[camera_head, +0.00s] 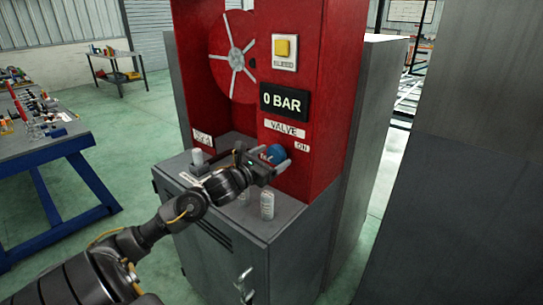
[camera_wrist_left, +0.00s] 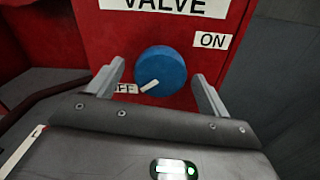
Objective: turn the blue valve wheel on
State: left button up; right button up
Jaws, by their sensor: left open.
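The blue valve wheel (camera_wrist_left: 163,68) is on the red panel under the VALVE label (camera_wrist_left: 165,5). Its white pointer mark (camera_wrist_left: 149,86) points lower left toward the OFF label (camera_wrist_left: 126,89), which is partly hidden by a finger. The ON label (camera_wrist_left: 212,40) is at the upper right. My left gripper (camera_wrist_left: 160,85) is open, with one finger on each side of the wheel; I cannot tell whether they touch it. In the head view the left gripper (camera_head: 282,163) is at the blue wheel (camera_head: 274,153), which is partly hidden. My right gripper is not in view.
The red machine (camera_head: 340,60) has a display (camera_head: 284,101) reading 0 BAR and a yellow button (camera_head: 283,47). It stands on a grey cabinet (camera_head: 232,253). A small pale cylinder (camera_head: 267,205) stands on the cabinet top near my arm. A blue-legged workbench (camera_head: 50,143) is at left.

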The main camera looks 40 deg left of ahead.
pick_arm(q)
jog(key=c, duration=1)
